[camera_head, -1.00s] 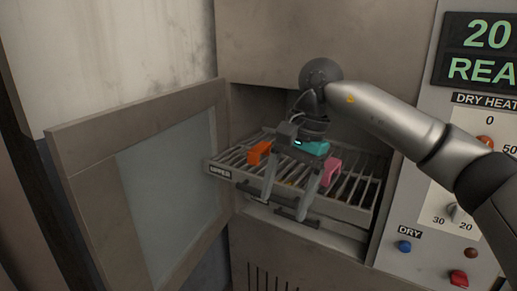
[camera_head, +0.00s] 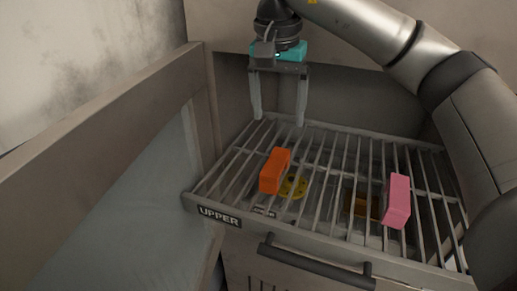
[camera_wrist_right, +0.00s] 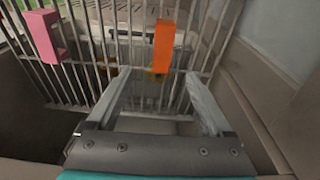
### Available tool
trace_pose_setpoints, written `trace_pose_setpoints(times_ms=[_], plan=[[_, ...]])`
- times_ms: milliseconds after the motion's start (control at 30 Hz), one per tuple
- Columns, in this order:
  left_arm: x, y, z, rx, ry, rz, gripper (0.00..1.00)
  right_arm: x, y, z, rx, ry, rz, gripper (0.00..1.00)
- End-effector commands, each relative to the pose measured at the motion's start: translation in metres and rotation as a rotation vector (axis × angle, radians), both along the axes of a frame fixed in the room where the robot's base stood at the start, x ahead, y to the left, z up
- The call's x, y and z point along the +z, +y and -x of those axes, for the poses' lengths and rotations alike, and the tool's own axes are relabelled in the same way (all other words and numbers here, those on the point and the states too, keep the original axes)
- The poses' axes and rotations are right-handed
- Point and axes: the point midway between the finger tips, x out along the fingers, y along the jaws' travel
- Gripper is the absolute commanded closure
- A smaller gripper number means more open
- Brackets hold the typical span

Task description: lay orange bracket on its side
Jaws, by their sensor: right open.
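The orange bracket (camera_head: 275,171) rests on the bars of the upper rack (camera_head: 228,210), left of its middle. It looks like a narrow block with its long side running front to back; its full shape is not clear. It also shows in the right wrist view (camera_wrist_right: 163,45), beyond the fingertips. My right gripper (camera_head: 278,120) is open and empty at the back of the rack, fingers pointing down, behind the bracket and apart from it. The gripper also shows in the right wrist view (camera_wrist_right: 156,80). My left gripper is not in view.
A pink bracket (camera_head: 397,200) stands on the rack's right side. Yellow pieces (camera_head: 293,187) show below the bars. The bars between the brackets are clear.

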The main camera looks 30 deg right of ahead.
Motion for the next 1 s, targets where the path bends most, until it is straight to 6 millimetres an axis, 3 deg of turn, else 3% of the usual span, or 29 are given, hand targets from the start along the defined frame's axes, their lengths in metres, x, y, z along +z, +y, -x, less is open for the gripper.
trace_pose_setpoints(times_ms=[167, 367, 500, 767, 1000], plan=[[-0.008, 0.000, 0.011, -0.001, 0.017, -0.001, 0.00, -0.020, -0.002, -0.001, 0.000, 0.003, -0.001, 0.15], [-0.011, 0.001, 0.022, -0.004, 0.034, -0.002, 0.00, -0.060, -0.007, -0.005, -0.002, 0.006, 0.000, 0.15], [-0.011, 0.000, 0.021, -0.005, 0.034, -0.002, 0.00, -0.084, -0.010, -0.008, -0.002, 0.005, 0.000, 0.15], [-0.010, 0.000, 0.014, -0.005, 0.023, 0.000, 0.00, -0.104, -0.011, -0.012, 0.000, 0.002, -0.001, 0.15], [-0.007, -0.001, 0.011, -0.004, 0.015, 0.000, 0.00, -0.137, -0.014, -0.023, -0.001, 0.003, 0.000, 0.15]])
